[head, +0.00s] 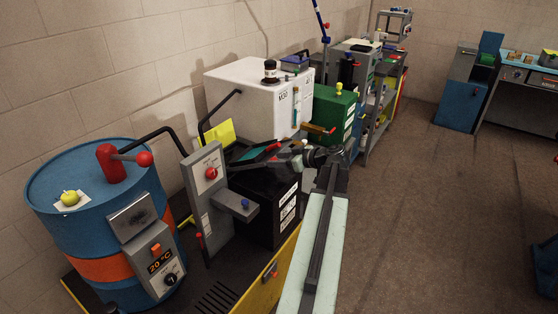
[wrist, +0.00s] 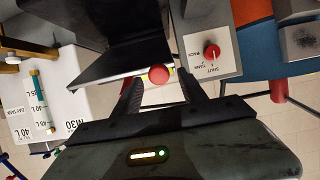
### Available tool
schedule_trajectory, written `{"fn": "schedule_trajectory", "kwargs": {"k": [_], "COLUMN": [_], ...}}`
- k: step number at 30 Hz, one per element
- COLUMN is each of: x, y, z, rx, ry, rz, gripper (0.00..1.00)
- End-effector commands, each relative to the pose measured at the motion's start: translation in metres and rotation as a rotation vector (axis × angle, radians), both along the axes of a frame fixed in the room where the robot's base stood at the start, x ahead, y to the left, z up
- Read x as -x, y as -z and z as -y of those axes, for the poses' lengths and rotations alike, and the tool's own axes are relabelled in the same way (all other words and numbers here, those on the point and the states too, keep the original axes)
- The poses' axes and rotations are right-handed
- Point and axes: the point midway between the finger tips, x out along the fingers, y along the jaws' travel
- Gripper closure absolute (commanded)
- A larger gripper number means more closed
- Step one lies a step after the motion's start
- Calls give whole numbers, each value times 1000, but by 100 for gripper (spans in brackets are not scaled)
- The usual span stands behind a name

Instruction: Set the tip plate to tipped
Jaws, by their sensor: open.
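A black plate (wrist: 115,45) with a pale front edge fills the upper middle of the wrist view; it looks like the tip plate. A red ball knob (wrist: 158,74) sits by its edge. My gripper (wrist: 159,86) is open, with one finger on each side of the knob; I cannot tell whether either touches it. In the head view my gripper (head: 272,162) reaches left over the black box (head: 270,205), beside the grey valve post (head: 205,195). There the plate is mostly hidden behind my gripper, and its tilt is unclear.
A grey panel with a red dial (wrist: 212,52) stands close right of my gripper. A blue drum (head: 65,215) with a red-handled lever is at left. A white tank (head: 245,95) and a green box (head: 333,112) stand behind. The floor (head: 420,220) at right is clear.

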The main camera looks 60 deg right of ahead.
Motion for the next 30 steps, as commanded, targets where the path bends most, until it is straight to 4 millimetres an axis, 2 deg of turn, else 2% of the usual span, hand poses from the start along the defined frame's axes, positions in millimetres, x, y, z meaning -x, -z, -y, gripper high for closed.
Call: {"fn": "schedule_trajectory", "kwargs": {"k": [12,16,30], "x": [63,70,71], "y": [-30,-31,-30], "z": [1,0,1], "rx": [0,0,-1], "ry": [2,0,1], "rz": [0,1,1], "gripper": [51,51,51]}}
